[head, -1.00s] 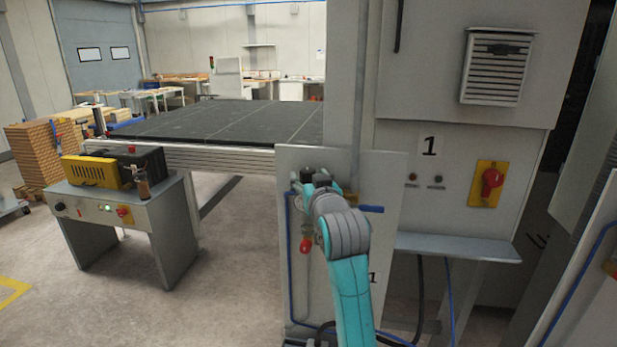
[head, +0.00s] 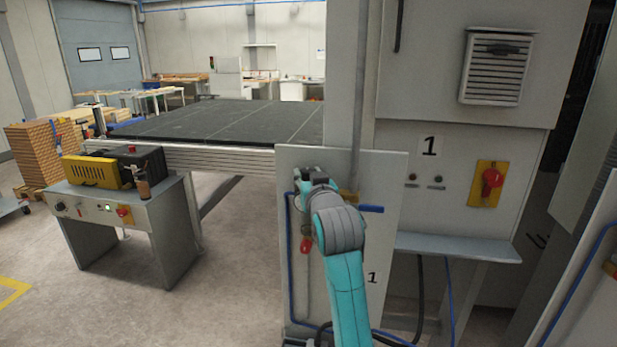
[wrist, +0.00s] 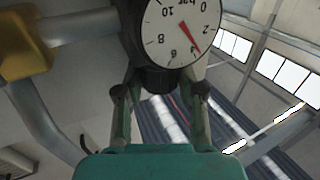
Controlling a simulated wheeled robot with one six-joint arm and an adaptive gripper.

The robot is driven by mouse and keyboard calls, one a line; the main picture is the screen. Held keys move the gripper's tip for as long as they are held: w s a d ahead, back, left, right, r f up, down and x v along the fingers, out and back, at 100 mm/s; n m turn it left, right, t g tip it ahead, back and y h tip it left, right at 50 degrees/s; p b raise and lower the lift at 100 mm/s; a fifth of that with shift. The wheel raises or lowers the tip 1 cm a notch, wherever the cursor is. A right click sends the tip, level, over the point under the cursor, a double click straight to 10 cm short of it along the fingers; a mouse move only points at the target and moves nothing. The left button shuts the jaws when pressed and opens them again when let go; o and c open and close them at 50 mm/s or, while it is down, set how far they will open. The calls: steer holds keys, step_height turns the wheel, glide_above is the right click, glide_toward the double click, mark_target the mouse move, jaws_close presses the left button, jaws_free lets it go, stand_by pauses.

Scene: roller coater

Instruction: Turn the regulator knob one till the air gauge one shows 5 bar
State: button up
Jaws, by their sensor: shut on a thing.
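The air gauge one (wrist: 180,30) is a round white dial marked in bar, seen upside down at the top of the wrist view. Its red needle points to the lower right, near the 4 mark and short of the 6. The dark regulator knob one (wrist: 159,80) sits just below the dial in that view. My gripper (wrist: 160,84) has its two fingers on either side of the knob, shut on it. In the head view my teal and grey arm covers the gauge, the knob and my fingers at the grey panel (head: 390,190).
A yellow fitting (wrist: 25,45) and pipe are at the left of the wrist view. In the head view, a red part (head: 306,246) and blue hose (head: 291,270) are on the panel. A shelf (head: 455,246) juts out at right. Open floor (head: 235,260) lies left.

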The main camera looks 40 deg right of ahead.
steer(key=shift+a+h, duration=0.1)
steer(key=shift+h, duration=0.2)
steer(key=m+g+h, duration=0.2)
steer(key=m+h, duration=0.1)
steer(key=m+g+h, duration=0.1)
steer(key=g, duration=0.1)
steer(key=shift+w+a+h, duration=0.15)
steer(key=shift+w+h, duration=0.1)
steer(key=shift+h, duration=0.15)
steer(key=shift+w+m+g+h, duration=0.1)
steer(key=shift+m+g+h, duration=0.75)
steer(key=shift+m+g, duration=0.55)
steer(key=shift+m+g+h, duration=0.85)
steer(key=shift+m+g, duration=0.15)
steer(key=shift+g, duration=0.7)
steer(key=o, duration=1.2)
steer(key=shift+c, duration=0.2)
steer(key=shift+a, duration=0.15)
steer(key=v, duration=1.1)
steer(key=shift+a, duration=0.35)
